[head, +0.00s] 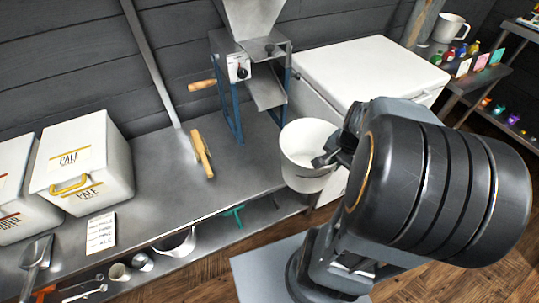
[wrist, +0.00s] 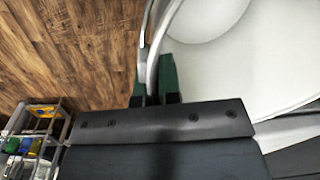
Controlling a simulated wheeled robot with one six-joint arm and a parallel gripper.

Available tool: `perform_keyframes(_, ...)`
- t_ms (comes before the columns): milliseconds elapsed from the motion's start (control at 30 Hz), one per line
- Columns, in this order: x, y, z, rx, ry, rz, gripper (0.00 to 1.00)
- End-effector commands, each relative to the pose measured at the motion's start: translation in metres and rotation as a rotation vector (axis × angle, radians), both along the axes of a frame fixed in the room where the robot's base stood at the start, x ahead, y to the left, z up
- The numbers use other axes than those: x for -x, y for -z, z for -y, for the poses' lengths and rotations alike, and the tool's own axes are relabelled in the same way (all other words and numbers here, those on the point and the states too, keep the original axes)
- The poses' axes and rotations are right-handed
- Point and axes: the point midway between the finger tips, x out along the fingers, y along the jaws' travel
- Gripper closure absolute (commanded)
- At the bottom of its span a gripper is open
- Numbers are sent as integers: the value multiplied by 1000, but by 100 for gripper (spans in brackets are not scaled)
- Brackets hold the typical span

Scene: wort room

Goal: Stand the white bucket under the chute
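The white bucket (head: 300,168) is upright or nearly so at the right end of the steel counter. I cannot tell whether its base touches the counter. My gripper (head: 326,158) is at the bucket's right side. In the wrist view the green fingertips (wrist: 154,82) sit on both sides of the bucket's rim and wall, shut on it, and the bucket (wrist: 225,70) fills the upper right. The sloping metal chute (head: 266,92) hangs from the mill (head: 240,68), behind and left of the bucket. The space under the chute is clear of the bucket.
White boxes (head: 85,165) stand farther left. A white chest (head: 372,70) is behind my arm. The lower shelf holds scoops and small tools.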

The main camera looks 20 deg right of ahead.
Motion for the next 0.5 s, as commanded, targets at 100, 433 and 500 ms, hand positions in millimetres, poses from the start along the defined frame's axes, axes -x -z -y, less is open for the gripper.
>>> perform_keyframes(100,17,14,-2,-3,17,4,100)
perform_keyframes(433,-14,26,-15,2,11,9,100)
perform_keyframes(500,-35,29,-19,3,9,11,100)
